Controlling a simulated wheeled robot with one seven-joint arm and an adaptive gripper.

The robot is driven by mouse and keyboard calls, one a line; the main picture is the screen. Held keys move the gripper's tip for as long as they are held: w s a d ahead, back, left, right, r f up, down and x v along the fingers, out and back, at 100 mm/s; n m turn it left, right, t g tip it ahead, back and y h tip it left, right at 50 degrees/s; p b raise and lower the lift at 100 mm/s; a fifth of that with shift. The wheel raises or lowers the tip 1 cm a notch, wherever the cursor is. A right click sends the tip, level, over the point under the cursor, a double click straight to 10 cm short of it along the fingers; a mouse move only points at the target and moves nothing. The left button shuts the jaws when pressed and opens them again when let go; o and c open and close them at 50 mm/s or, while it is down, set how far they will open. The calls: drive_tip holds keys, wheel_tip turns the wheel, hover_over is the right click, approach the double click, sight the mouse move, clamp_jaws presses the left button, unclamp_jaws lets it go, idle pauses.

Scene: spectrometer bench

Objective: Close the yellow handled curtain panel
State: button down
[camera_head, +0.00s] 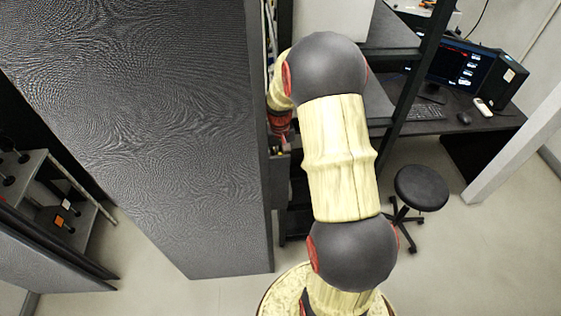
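A tall dark grey curtain panel (150,120) with a fine woven-looking surface fills the left half of the head view. Its right edge runs down beside my arm. No yellow handle can be made out clearly; only tiny yellow specks show by the panel's right edge. My arm rises through the middle and bends away at the top left. My gripper (279,150) is small and dark at the panel's right edge, partly hidden by the arm and the panel. Whether its fingers are open or shut, or touch the panel, cannot be seen.
A dark bench frame with a black post (412,80) stands behind my arm. A black stool (421,188) is at the right, before a desk with a monitor (461,67). A shelf unit (45,205) stands at the far left. Floor is clear at lower right.

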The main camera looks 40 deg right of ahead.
drive_tip(key=shift+d+r, duration=0.1)
drive_tip(key=shift+d, duration=0.1)
drive_tip(key=c, duration=2.3)
unclamp_jaws()
drive_tip(key=o, duration=0.3)
drive_tip(key=shift+s+d, duration=0.15)
drive_tip(key=shift+d, duration=0.1)
drive_tip(key=shift+o, duration=0.8)
drive_tip(key=shift+a, duration=0.1)
wheel_tip(320, 180, up, 12)
drive_tip(key=shift+f, duration=0.1)
